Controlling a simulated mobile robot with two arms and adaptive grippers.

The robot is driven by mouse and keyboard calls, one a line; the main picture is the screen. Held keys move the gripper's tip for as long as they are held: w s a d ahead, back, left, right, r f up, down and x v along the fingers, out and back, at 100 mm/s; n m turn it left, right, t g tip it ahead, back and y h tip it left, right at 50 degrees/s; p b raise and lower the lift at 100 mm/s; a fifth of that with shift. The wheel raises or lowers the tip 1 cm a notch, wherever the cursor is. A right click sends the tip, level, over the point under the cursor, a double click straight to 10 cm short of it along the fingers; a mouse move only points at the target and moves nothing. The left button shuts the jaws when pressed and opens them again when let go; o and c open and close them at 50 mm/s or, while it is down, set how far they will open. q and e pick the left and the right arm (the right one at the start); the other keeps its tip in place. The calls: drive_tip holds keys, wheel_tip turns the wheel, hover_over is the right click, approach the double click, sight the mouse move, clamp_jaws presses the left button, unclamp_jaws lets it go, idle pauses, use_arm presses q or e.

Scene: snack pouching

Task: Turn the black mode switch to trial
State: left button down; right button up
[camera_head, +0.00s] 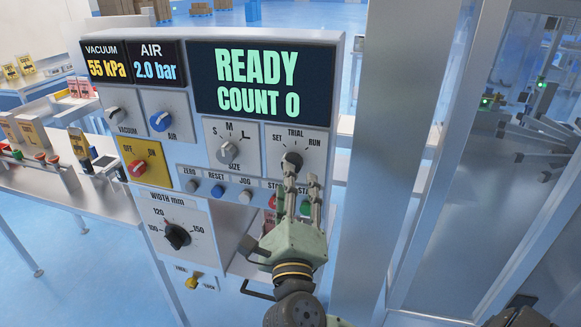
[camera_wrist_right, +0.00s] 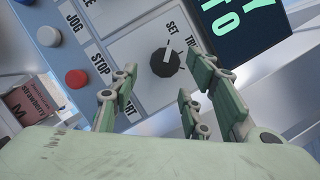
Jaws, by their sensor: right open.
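The black mode switch (camera_head: 291,161) is a round knob on a white plate marked SET, TRIAL and RUN, on the right of the grey panel. It also shows in the right wrist view (camera_wrist_right: 166,62), where its white pointer line seems aimed toward SET. My right gripper (camera_head: 302,186) is open in front of the panel, its fingers pointing up just below the knob. In the wrist view the fingers are apart with nothing between them, and the knob lies beyond their tips. The fingers partly hide the START and STOP buttons. My left gripper is not in view.
The display (camera_head: 262,82) reads READY, COUNT 0. The SIZE knob (camera_head: 228,152) is left of the mode switch. A button row with a blue RESET button (camera_head: 217,191) runs below. The WIDTH dial (camera_head: 177,236) is lower left. A grey post (camera_head: 385,150) stands to the right.

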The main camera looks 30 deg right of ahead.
sight(293, 162)
drive_tip(key=p+x, duration=0.1)
drive_tip(key=x, duration=0.3)
drive_tip(key=shift+w+d, duration=0.2)
drive_tip(key=shift+w, duration=0.05)
drive_tip(key=shift+c, duration=0.4)
drive_tip(key=shift+s, duration=0.1)
drive_tip(key=c, duration=0.9)
drive_tip(key=shift+f, duration=0.15)
drive_tip(key=shift+c, duration=0.2)
